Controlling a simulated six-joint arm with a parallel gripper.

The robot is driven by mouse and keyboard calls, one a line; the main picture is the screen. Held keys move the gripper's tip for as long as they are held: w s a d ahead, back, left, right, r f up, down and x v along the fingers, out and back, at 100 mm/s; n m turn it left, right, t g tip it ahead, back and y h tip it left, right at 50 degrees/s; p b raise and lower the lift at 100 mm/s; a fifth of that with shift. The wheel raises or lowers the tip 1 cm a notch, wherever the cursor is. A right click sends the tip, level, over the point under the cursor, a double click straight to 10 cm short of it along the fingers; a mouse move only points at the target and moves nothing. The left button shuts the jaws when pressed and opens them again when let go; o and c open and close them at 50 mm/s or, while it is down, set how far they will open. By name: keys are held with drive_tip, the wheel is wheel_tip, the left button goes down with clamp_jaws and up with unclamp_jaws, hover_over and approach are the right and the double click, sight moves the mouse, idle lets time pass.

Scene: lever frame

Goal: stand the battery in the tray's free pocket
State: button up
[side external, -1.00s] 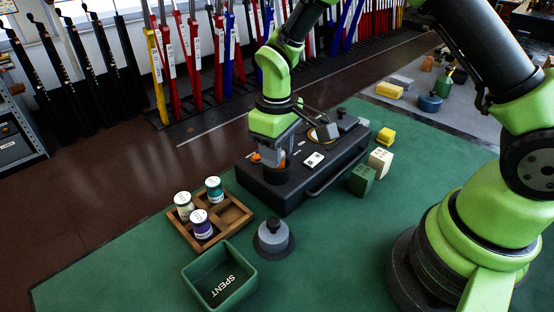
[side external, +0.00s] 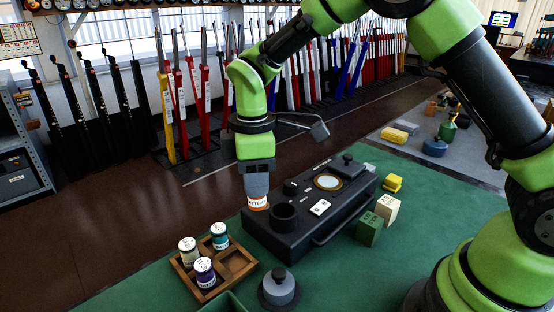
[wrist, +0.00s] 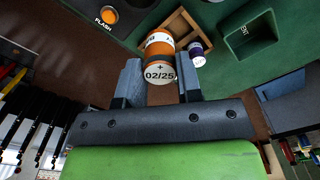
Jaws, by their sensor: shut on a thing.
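My gripper (side external: 257,188) is shut on an orange-and-white battery (side external: 257,203), held upright above the black case. In the wrist view, my gripper (wrist: 160,82) has a finger on each side of the battery (wrist: 160,58), whose end reads "+ 02/25". The wooden tray (side external: 187,285) lies left of the case on the green mat. Three batteries stand in it: a cream-topped one (side external: 188,252), a teal one (side external: 220,238) and a purple one (side external: 205,273). The tray's right pocket (side external: 236,261) looks empty. The wrist view shows only part of the tray (wrist: 176,24).
A grey knobbed weight (side external: 279,287) and the green bin (side external: 228,305) are near the tray. Green (side external: 370,228) and cream (side external: 387,207) blocks stand right of the case.

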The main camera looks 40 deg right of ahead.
drive_tip(key=shift+w+a+f+n, duration=0.1)
drive_tip(key=shift+a+f+n, duration=0.85)
drive_tip(key=shift+f+n, duration=0.7)
drive_tip(key=shift+w+a+f+n, duration=0.1)
drive_tip(key=shift+a+f+n, duration=0.85)
drive_tip(key=shift+f+n, duration=0.7)
drive_tip(key=shift+a+f+n, duration=0.95)
drive_tip(key=shift+f+n, duration=0.45)
drive_tip(key=shift+f, duration=0.45)
drive_tip(key=shift+f, duration=0.7)
drive_tip(key=o, duration=1.5)
drive_tip(key=shift+o, duration=0.2)
drive_tip(key=shift+r, duration=0.1)
drive_tip(key=shift+r, duration=2.9)
